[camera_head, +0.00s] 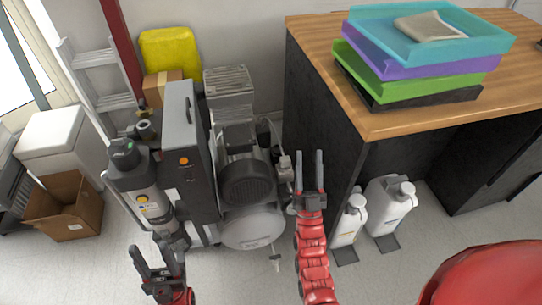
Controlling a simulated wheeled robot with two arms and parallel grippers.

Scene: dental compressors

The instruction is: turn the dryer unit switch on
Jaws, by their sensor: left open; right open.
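The dental compressor (246,185) stands on the floor in the middle, with a motor and a round tank. On its left is a tall grey box (178,150) with an orange knob (183,161). Left of that stands a dark and silver cylindrical unit (137,185), likely the dryer, with a yellow-orange round spot (142,199). I cannot tell which part is the dryer switch. My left gripper (158,254) is open and empty, low in front of the cylindrical unit. My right gripper (308,170) is open and empty, pointing up at the compressor's right side, before the desk.
A wooden desk (400,112) with stacked coloured trays (425,50) stands at the right. Two white canisters (390,205) (349,220) stand below it. A cardboard box (66,207), a white bin (58,140) and a ladder (95,60) are at left. The front floor is clear.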

